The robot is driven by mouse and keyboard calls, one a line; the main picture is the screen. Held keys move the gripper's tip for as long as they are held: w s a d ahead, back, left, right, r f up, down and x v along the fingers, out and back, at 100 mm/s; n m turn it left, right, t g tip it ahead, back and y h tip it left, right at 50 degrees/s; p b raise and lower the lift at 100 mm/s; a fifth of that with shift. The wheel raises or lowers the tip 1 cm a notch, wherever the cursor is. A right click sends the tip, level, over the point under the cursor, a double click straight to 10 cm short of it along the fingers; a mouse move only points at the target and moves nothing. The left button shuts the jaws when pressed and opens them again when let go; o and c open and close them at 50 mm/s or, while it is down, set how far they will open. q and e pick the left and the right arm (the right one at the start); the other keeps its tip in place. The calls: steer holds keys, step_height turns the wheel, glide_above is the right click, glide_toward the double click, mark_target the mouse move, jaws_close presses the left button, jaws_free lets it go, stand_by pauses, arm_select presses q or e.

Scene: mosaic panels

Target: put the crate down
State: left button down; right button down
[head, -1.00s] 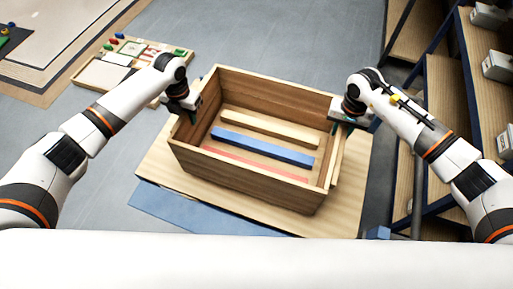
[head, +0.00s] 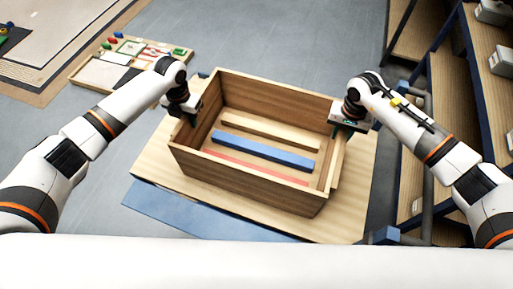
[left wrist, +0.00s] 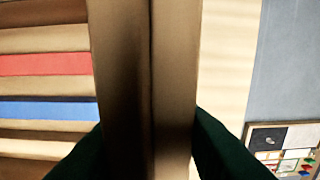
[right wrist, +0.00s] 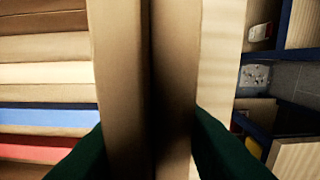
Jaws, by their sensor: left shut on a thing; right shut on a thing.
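The wooden crate (head: 247,178) is in the middle of the head view, over a light wooden table top (head: 152,160). I cannot tell whether its bottom touches the table. Inside lie a pale wooden bar (head: 268,133), a blue bar (head: 264,150) and a thin red bar (head: 257,167). My left gripper (head: 190,110) is shut on the crate's left end wall, which also fills the middle of the left wrist view (left wrist: 125,80). My right gripper (head: 343,126) is shut on the right end wall, which shows in the right wrist view (right wrist: 125,80).
Wooden shelves with a dark blue frame (head: 470,80) stand close on the right. A tray (head: 110,72) with small coloured pieces lies on the floor at upper left. A mat (head: 60,40) lies beyond it. Bare table shows around the crate.

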arm_select(q)
steer(key=c, duration=1.5)
jaws_free()
steer(key=shift+f, duration=0.2)
arm_select(e)
steer(key=c, duration=1.5)
jaws_free()
steer(key=shift+f, duration=0.2)
arm_select(q)
steer(key=o, duration=0.4)
steer(key=shift+s+r, duration=0.1)
arm_select(e)
steer(key=o, duration=0.4)
steer(key=shift+s+r, duration=0.1)
arm_select(q)
steer(key=shift+r, duration=0.1)
arm_select(e)
steer(key=shift+r, duration=0.2)
arm_select(q)
step_height(320, 180, up, 12)
steer(key=shift+f, duration=0.1)
arm_select(e)
step_height(320, 180, up, 12)
steer(key=shift+f, duration=0.2)
